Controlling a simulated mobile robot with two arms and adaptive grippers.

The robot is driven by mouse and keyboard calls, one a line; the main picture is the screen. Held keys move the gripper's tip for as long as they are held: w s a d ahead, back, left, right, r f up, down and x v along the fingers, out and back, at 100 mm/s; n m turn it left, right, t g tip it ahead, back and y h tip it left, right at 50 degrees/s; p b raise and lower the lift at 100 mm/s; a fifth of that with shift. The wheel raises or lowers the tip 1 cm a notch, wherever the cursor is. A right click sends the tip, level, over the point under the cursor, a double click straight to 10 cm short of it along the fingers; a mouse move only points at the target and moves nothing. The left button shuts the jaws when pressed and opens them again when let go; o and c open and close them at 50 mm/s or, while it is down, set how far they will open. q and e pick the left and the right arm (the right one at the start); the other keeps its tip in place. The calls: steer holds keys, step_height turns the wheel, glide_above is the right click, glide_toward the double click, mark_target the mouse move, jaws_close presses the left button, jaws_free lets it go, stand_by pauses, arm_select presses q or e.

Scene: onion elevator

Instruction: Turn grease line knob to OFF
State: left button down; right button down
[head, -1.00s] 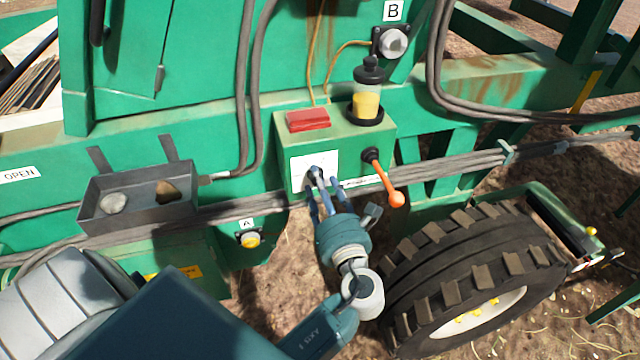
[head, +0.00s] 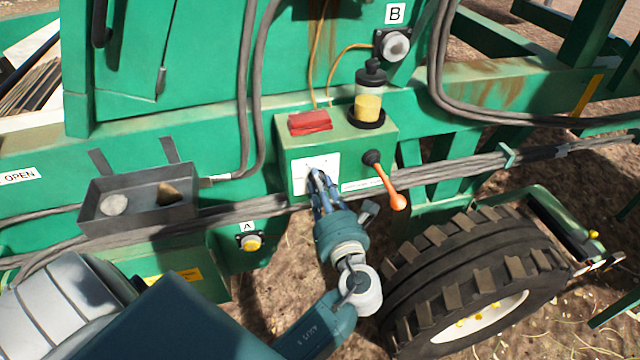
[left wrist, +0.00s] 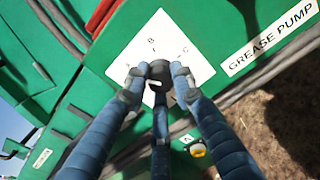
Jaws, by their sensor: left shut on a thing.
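The plate (head: 329,163) is on the front of a green box (head: 292,142) in the head view. My left gripper (head: 316,178) is shut on the knob, its blue fingers around it in the left wrist view (left wrist: 158,78). The fingers hide part of the knob and the plate's lower part, so I cannot tell which mark it points to. My right gripper is not in view.
An orange-handled lever (head: 389,185) is just right of the dial. A reservoir with yellow grease (head: 368,106) and a red block (head: 310,122) are on top of the box. A grey tray (head: 135,208) is at left, a large tyre (head: 465,275) at lower right. A "GREASE PUMP" label (left wrist: 268,37) is beside the plate.

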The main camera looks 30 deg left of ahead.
arm_select(q)
steer(key=shift+r, duration=0.2)
steer(key=n+b, duration=0.5)
steer(key=n, duration=0.6)
steer(key=shift+a+r, duration=0.1)
steer(key=shift+r+n, duration=0.1)
steer(key=shift+n, duration=0.4)
steer(key=c, duration=1.5)
jaws_free()
steer(key=shift+o, duration=0.2)
steer(key=shift+s, duration=0.15)
steer(key=shift+f, duration=0.2)
